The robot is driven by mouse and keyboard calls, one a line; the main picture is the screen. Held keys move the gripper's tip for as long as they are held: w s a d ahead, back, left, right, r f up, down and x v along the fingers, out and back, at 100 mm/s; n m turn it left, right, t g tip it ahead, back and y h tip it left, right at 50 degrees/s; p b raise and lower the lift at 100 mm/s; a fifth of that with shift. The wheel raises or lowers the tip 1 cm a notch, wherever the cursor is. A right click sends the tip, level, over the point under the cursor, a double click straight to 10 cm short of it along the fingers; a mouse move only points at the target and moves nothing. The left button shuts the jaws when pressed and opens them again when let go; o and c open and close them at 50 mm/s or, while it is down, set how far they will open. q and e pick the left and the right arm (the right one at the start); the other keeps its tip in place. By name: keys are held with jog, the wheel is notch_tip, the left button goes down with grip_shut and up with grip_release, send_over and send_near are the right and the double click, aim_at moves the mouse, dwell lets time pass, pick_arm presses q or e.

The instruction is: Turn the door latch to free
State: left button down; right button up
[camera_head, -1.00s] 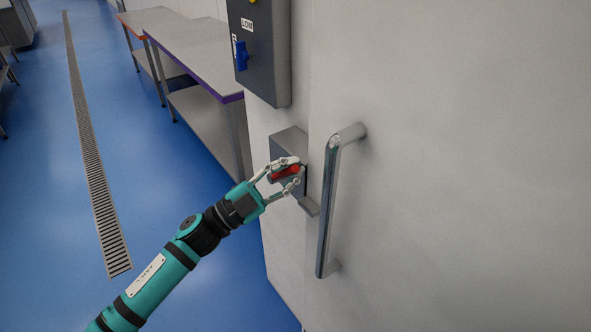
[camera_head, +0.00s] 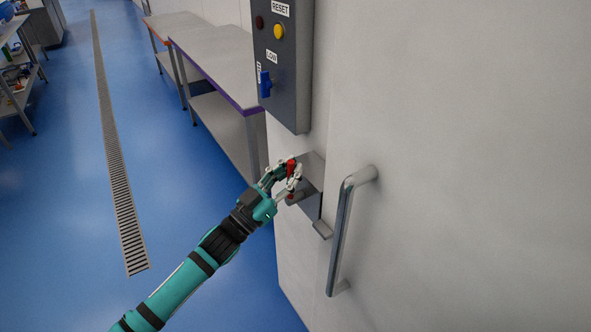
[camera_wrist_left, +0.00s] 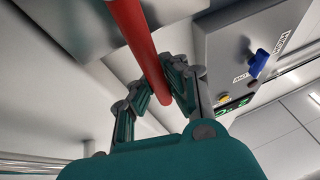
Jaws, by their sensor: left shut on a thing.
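The door latch has a red handle (camera_head: 291,168) on a grey metal box (camera_head: 314,200) fixed to the white wall beside the door. My left gripper (camera_head: 288,172) is shut on the red handle. In the left wrist view the red handle (camera_wrist_left: 142,45) runs from the top edge down between the two fingers (camera_wrist_left: 160,95). The fingers cover part of the handle and box in the head view. My right gripper is not in either view.
A steel door pull (camera_head: 347,230) stands out to the right of the latch. A grey control box (camera_head: 285,65) with a blue switch hangs above. Steel tables (camera_head: 215,65) stand behind on the left. The blue floor (camera_head: 180,190) with a drain is clear.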

pick_arm(q)
jog(key=shift+w+a+n, duration=0.25)
jog(key=shift+n, duration=0.15)
jog(key=c, duration=1.3)
grip_release()
jog(key=shift+a, duration=0.1)
jog(key=shift+c, duration=0.2)
jog(key=shift+o, duration=0.3)
jog(key=shift+s+f, duration=0.1)
jog(key=shift+s, duration=0.05)
jog(key=shift+s+a+f, duration=0.2)
jog(key=shift+s, duration=0.05)
jog(key=v, duration=1.1)
jog(key=shift+r, duration=0.1)
